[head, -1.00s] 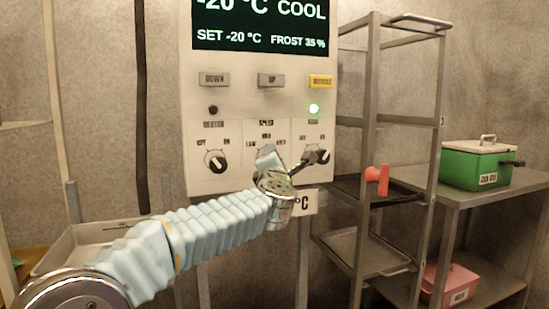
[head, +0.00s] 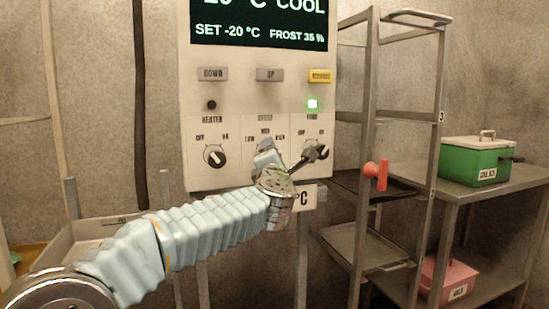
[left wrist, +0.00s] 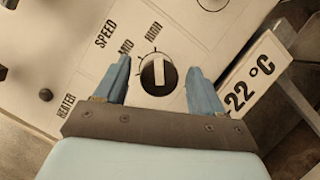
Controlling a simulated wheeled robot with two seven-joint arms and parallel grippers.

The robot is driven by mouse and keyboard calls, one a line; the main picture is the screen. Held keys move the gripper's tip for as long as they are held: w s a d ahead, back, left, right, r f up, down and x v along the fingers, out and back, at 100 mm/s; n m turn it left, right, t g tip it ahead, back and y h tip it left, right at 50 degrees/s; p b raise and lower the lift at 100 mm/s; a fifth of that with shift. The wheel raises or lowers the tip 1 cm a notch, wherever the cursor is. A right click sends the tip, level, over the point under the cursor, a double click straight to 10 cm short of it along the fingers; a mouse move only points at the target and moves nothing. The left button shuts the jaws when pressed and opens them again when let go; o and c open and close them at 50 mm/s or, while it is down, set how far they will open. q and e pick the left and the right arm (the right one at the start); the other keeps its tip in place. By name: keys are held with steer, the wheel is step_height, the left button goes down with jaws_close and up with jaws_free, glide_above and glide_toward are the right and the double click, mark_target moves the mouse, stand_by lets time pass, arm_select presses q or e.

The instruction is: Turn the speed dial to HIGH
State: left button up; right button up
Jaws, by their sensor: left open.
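The speed dial (left wrist: 159,75), a dark round knob with a white bar, shows in the left wrist view between the two fingers of my left gripper (left wrist: 161,68). The fingers are open, one on each side of the dial; I cannot tell whether they touch it. One end of the white bar points roughly toward the HIGH label (left wrist: 153,31). The MID label (left wrist: 126,47) is beside it; the LOW mark is hidden. In the head view, my left gripper (head: 268,158) is at the control panel (head: 235,125) and hides the speed dial. My right gripper is not in view.
The heater dial (head: 215,156) is left of my gripper. A metal rack (head: 368,110) stands right of the panel.

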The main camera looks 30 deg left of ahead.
arm_select(q)
steer(key=b+v, duration=0.2)
steer(key=v, duration=1)
steer(key=shift+d+f, duration=0.1)
steer(key=shift+d, duration=0.05)
